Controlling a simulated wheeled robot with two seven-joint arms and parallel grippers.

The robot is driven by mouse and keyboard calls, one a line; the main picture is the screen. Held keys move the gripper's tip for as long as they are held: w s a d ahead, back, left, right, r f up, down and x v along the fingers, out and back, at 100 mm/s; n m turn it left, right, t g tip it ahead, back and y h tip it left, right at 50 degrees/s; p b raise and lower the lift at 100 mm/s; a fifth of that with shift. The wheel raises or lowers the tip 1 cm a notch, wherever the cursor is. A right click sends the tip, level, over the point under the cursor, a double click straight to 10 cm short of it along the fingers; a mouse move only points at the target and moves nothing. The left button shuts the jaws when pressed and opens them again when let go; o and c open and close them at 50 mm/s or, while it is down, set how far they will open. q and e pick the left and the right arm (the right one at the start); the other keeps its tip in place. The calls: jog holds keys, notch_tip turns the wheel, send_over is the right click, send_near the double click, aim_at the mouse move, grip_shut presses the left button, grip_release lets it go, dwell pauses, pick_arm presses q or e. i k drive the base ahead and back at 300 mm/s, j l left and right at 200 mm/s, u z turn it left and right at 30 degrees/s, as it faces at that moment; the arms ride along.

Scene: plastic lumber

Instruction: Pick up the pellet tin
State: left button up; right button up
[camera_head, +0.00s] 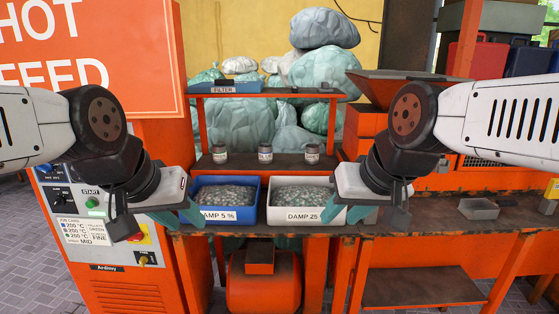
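No single thing is clearly marked as the pellet tin. Three small labelled tins stand in a row at the back of the bench: a left tin (219,154), a middle tin (265,154) and a right tin (312,154). A shallow grey metal tin (478,209) sits on the bench at the right; its inside looks empty. My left gripper (182,217) is in front of the bench, left of the blue bin, with its teal fingers apart and nothing between them. My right gripper (354,214) is by the white bin's right side, its teal fingers apart and seemingly empty.
A blue bin (219,215) and a white bin (292,215), both holding grey pellets, stand mid-bench between my grippers. A shelf with a blue filter tray (223,87) is above the tins. An orange control cabinet (125,285) is at left. The bench right of my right gripper is mostly clear.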

aim_at(219, 149)
jog(key=i+j, duration=0.1)
jog(key=j, duration=0.4)
jog(key=j+z, duration=0.1)
jog(key=j, duration=0.35)
jog(key=i+j, duration=0.15)
jog(key=j, duration=0.35)
jog(key=z, duration=1.55)
jog(key=u, duration=0.5)
jog(key=i+l+u, duration=0.7)
jog(key=l, duration=0.15)
